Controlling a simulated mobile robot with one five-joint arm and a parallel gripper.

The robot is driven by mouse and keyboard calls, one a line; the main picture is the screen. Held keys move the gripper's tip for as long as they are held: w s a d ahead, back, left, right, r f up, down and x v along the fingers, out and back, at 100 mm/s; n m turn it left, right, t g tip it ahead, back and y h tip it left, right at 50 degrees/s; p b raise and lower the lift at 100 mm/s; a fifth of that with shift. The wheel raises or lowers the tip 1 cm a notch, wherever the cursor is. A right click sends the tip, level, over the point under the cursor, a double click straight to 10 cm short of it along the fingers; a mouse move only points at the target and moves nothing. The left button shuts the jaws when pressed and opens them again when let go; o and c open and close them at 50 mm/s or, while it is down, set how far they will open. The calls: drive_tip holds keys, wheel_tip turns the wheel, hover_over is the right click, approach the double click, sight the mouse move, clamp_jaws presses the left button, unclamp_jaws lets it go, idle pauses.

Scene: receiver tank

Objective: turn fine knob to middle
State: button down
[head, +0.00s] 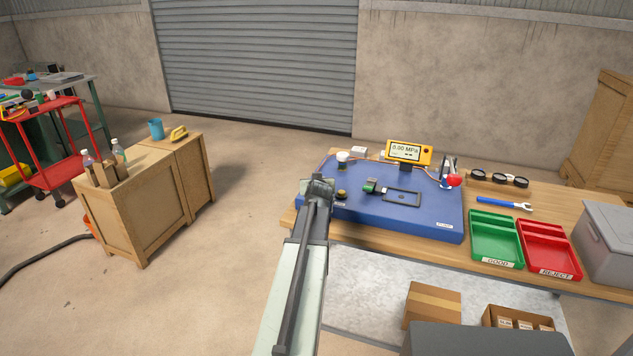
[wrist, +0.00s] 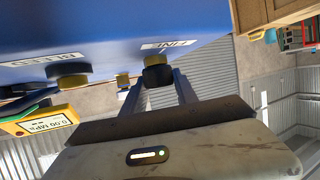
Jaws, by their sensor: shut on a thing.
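The fine knob (wrist: 157,74), black with a yellow base, stands out of the blue panel beside the FINE label (wrist: 167,44) in the wrist view. My gripper (wrist: 160,84) is shut on it, with one finger on each side. How far the knob is turned cannot be told. In the head view my arm reaches the left end of the blue bench unit (head: 440,232), and the arm hides the fingers and the fine knob there. The yellow gauge (head: 408,152) reads 0.00 MPa.
A second knob (wrist: 70,76) by the BLEED label sits beside the fine knob. A green tray (head: 495,219) and a red tray (head: 548,232) stand right of the unit. A wooden crate (head: 150,226) stands left, with open floor between it and the bench.

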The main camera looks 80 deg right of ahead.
drive_tip(key=n+t, duration=0.1)
drive_tip(key=n+t+y, duration=0.1)
drive_tip(key=n+t, duration=0.2)
drive_tip(key=shift+s+d+t+y, duration=0.1)
drive_tip(key=shift+s+t+y, duration=0.15)
drive_tip(key=shift+t+y, duration=0.15)
drive_tip(key=n+t+y, duration=0.2)
drive_tip(key=n+t, duration=0.1)
drive_tip(key=n, duration=0.1)
drive_tip(key=shift+d+y, duration=0.1)
drive_tip(key=shift+y, duration=0.3)
drive_tip(key=n+t+y, duration=0.2)
drive_tip(key=n+y, duration=0.1)
drive_tip(key=shift+y, duration=0.3)
drive_tip(key=shift+w+a+n+t+y, duration=0.1)
drive_tip(key=shift+a+n+t+y, duration=0.15)
drive_tip(key=shift+n+y, duration=0.35)
drive_tip(key=shift+f+n, duration=0.1)
drive_tip(key=shift+n, duration=0.2)
drive_tip(key=c, duration=1)
unclamp_jaws()
drive_tip(key=shift+o, duration=0.2)
